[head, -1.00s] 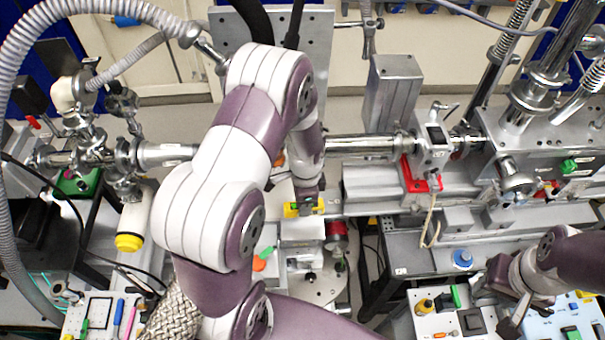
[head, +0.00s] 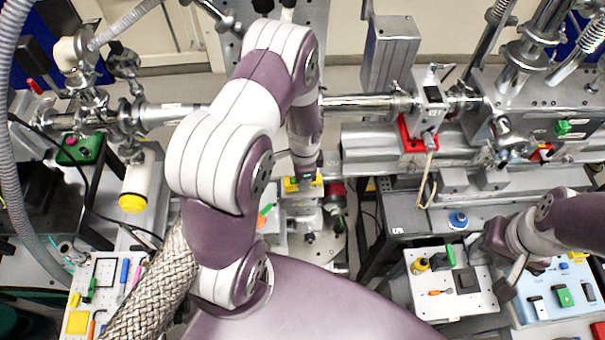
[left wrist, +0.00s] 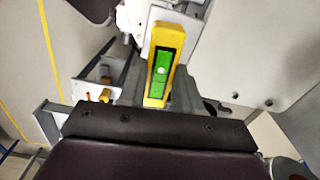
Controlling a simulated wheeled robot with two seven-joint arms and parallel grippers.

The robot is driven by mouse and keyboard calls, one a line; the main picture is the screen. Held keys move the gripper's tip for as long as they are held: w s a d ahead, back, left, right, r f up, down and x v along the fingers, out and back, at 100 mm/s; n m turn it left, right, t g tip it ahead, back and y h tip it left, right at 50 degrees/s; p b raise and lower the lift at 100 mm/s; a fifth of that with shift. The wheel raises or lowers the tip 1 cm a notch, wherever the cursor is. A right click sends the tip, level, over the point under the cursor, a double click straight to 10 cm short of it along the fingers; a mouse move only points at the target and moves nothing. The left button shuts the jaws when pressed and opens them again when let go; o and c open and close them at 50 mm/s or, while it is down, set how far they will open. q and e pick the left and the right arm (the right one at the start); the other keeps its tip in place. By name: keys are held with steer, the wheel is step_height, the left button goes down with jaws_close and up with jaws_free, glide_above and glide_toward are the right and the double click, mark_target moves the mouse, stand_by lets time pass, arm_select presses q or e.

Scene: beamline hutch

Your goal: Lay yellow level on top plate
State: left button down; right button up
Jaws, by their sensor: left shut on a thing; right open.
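The yellow level (head: 301,184) has a green bubble vial, which shows clearly in the left wrist view (left wrist: 163,62). My left gripper (head: 304,176) is shut on it and holds it above the stage in the middle of the head view. The stage with its top plate (head: 300,200) is just below and partly hidden by the level and gripper. I cannot tell whether the level touches the plate. My right gripper (head: 505,290) is open and empty, above the bench at the lower right.
A steel beam pipe (head: 365,104) runs across behind the stage. A red bracket (head: 410,138) stands to its right. Tool boards lie at the lower left (head: 105,268) and lower right (head: 455,304). A yellow-capped white cylinder (head: 138,180) is at the left.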

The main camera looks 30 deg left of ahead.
arm_select(q)
steer(key=shift+w+a+f, duration=0.2)
steer(key=shift+w+f, duration=0.1)
steer(key=shift+s+d+f+b, duration=0.1)
steer(key=shift+s+f+b, duration=0.1)
steer(key=shift+b, duration=0.1)
arm_select(e)
steer(key=shift+w+a+f, duration=0.1)
steer(key=shift+w+f, duration=0.1)
steer(key=shift+f, duration=0.15)
arm_select(q)
steer(key=shift+w+f, duration=0.15)
steer(key=shift+f, duration=0.05)
arm_select(e)
steer(key=shift+w+a+f, duration=0.1)
steer(key=shift+f, duration=0.05)
arm_select(q)
steer(key=c, duration=0.7)
jaws_free()
steer(key=shift+r, duration=0.15)
